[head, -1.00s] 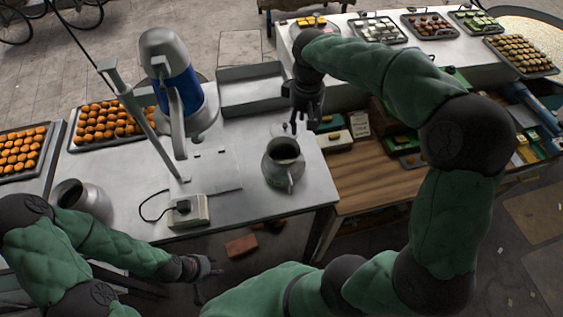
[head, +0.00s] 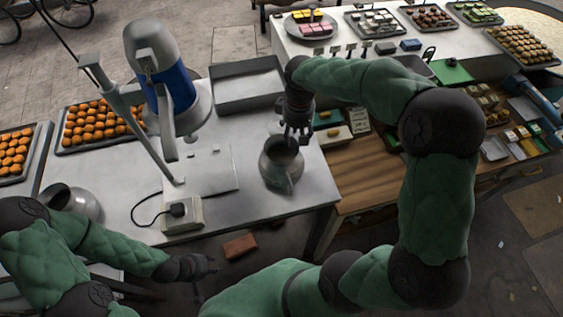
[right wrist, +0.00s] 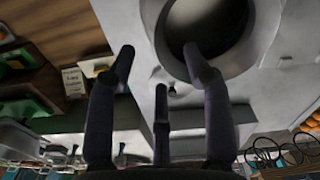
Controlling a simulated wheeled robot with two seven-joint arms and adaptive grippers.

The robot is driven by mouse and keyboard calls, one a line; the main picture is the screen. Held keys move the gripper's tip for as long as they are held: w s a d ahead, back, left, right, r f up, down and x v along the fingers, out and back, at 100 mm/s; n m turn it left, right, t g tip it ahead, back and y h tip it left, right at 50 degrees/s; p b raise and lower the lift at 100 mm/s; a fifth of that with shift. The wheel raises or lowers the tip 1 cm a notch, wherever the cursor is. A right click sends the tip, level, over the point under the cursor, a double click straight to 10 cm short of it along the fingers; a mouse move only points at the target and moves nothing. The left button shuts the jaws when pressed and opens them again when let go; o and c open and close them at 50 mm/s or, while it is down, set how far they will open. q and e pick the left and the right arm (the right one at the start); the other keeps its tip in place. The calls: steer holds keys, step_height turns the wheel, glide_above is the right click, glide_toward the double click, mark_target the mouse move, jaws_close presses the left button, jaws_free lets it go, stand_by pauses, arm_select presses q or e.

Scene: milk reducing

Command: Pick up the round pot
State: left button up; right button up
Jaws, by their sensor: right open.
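The round metal pot (head: 280,168) stands upright on the metal table, near its right front corner. Its dark open mouth also shows large in the right wrist view (right wrist: 248,62). My right gripper (head: 297,138) is over the pot's far right rim, pointing down. In the right wrist view its fingers (right wrist: 160,75) are spread and empty, with one fingertip overlapping the pot's rim; I cannot tell whether it touches. My left gripper (head: 205,266) hangs low before the table's front edge, away from the pot; its finger state is unclear.
A second metal pot (head: 75,203) lies at the table's left. A blue and grey machine (head: 172,85) stands left of the round pot, with a socket box (head: 183,213) at the front edge. An empty tray (head: 247,88) is behind. A wooden counter (head: 375,185) is to the right.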

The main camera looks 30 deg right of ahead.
mark_target(295, 141)
step_height(295, 141, down, 4)
steer(key=shift+w+a, duration=0.15)
jaws_close()
steer(key=shift+r, duration=0.1)
stand_by(0.3)
